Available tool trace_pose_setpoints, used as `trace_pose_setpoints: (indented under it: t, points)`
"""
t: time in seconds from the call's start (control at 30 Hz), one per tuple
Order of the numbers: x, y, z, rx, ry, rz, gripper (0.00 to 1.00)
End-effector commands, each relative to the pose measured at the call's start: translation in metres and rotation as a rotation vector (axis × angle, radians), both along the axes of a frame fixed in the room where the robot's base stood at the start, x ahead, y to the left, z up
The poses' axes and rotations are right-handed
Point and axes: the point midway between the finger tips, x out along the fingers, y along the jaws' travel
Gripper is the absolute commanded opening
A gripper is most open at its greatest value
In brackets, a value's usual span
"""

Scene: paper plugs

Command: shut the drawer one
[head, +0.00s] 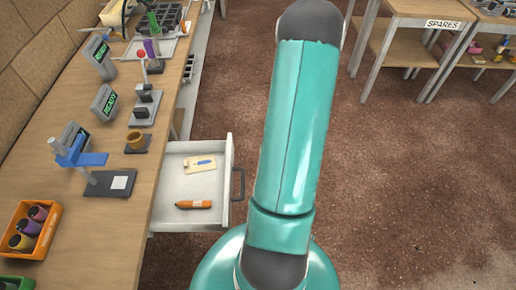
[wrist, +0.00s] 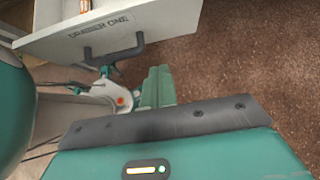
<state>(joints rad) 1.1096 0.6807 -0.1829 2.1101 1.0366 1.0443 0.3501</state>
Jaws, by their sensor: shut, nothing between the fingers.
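Drawer one (head: 231,165) is a pale drawer pulled out from under the wooden workbench. An orange marker-like item and a small card with a blue mark lie in it. Its dark handle (head: 239,185) faces right in the head view. In the wrist view, the drawer front (wrist: 165,22), lettered DRAWER ONE, is at the top, with the handle (wrist: 115,51) below the lettering. My gripper (wrist: 155,88) is shut and empty, just below and right of the handle in the wrist view, with no clear contact. My arm hides the gripper in the head view.
The workbench (head: 130,225) carries several small devices, a blue-armed stand (head: 110,182) and an orange bin (head: 30,230). A SPARES shelf (head: 425,10) stands at the back right. The brown floor (head: 400,170) right of the drawer is clear.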

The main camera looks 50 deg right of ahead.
Motion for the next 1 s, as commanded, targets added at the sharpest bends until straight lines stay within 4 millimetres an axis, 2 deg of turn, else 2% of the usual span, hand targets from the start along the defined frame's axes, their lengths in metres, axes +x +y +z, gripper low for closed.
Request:
trace_pose_setpoints:
  t: [0.4,0.63,1.0]
  points:
    - [0.044,0.038,-0.059,0.003,0.002,0.001,0.00]
    - [0.070,0.058,-0.056,-0.001,0.000,0.001,0.00]
    - [0.075,0.062,-0.056,-0.002,0.001,0.000,0.00]
